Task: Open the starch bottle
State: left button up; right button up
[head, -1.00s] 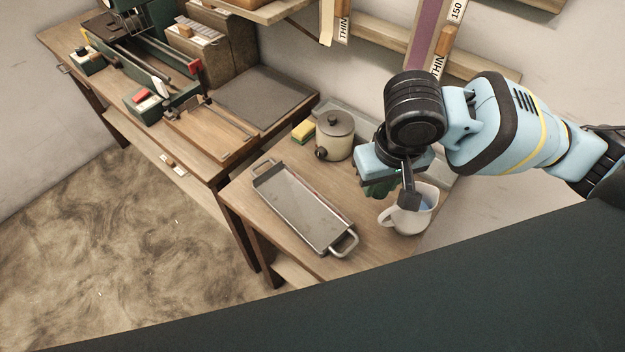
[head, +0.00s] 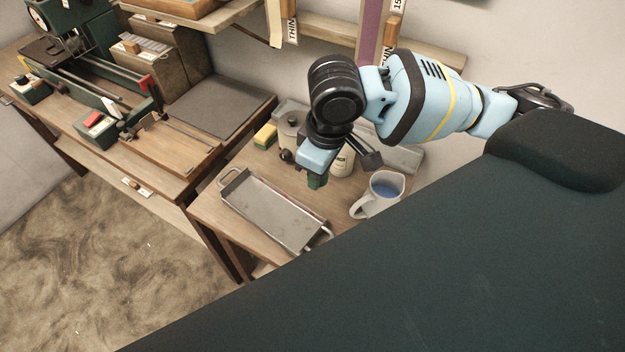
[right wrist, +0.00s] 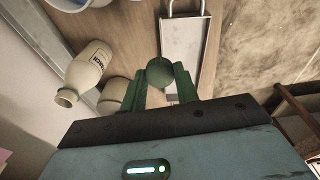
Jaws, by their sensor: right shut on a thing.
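The starch bottle (head: 343,163) is cream-white with a printed label and stands on the small table, partly hidden by my right arm in the head view. In the right wrist view the bottle (right wrist: 88,66) is at the left, with its mouth bare and open. My right gripper (right wrist: 160,80) is shut on a round dark green cap (right wrist: 160,71), held between its green fingers and apart from the bottle. In the head view the right gripper (head: 317,181) is just left of the bottle, above the table. My left gripper is out of view.
A metal tray (head: 270,214) lies at the table's front left. A white mug (head: 377,195) with blue liquid stands right of the bottle. A lidded pot (head: 290,125) and a yellow sponge (head: 265,136) are behind. A workbench (head: 150,175) with machines is at the left.

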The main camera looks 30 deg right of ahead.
jog(key=n, duration=0.1)
jog(key=w+n, duration=0.1)
jog(key=n, duration=0.1)
jog(key=f+n, duration=0.1)
jog(key=n, duration=0.1)
jog(key=shift+w, duration=0.3)
jog(key=w+n+g, duration=0.1)
jog(key=n, duration=2.6)
send_near(307, 189)
jog(key=shift+w+a+f, duration=0.1)
jog(key=shift+a+f, duration=0.05)
jog(key=shift+f, duration=3.15)
